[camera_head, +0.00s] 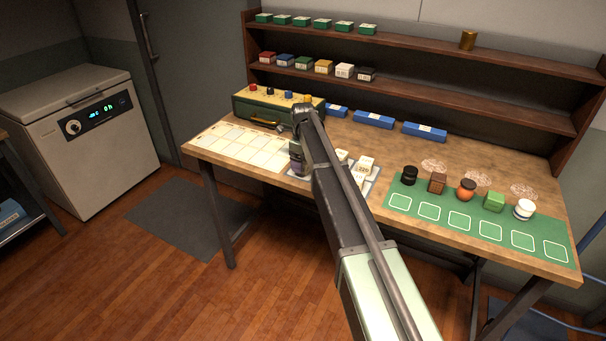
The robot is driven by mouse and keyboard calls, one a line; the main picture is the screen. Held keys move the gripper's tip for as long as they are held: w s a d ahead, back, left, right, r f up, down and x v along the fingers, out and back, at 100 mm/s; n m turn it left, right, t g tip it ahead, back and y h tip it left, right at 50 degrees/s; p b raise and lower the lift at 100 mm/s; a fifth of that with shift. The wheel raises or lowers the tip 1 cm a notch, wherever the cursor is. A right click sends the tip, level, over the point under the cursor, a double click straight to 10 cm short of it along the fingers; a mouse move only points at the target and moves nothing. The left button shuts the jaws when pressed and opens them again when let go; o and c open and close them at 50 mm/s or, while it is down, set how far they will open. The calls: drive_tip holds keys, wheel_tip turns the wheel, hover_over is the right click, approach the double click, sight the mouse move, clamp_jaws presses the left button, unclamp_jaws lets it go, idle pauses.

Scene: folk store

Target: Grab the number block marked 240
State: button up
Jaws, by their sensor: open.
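Several white number blocks (365,164) sit on a pale tray (375,178) near the middle front of the table, partly hidden behind my arm. Dark marks show on their faces, but they are too small to read, so I cannot tell which one is marked 240. My gripper (297,172) points down over the table, just left of the blocks and apart from those I can see. It is open, with nothing seen in it. Its fingertips are small and hard to make out.
A white grid sheet (238,146) lies at left, with a green box (262,108) with knobs behind it. Blue boxes (373,120) line the back. A green mat (430,212) with small containers covers the right. Shelves (450,89) rise behind the table.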

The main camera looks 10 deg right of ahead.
wheel_tip(320, 180, down, 2)
drive_tip(key=shift+f+b, duration=0.2)
drive_tip(key=shift+b, duration=0.25)
drive_tip(key=shift+r, duration=0.25)
drive_tip(key=c, duration=1)
drive_tip(key=shift+p, duration=0.3)
wheel_tip(320, 180, up, 20)
drive_tip(key=p, duration=2)
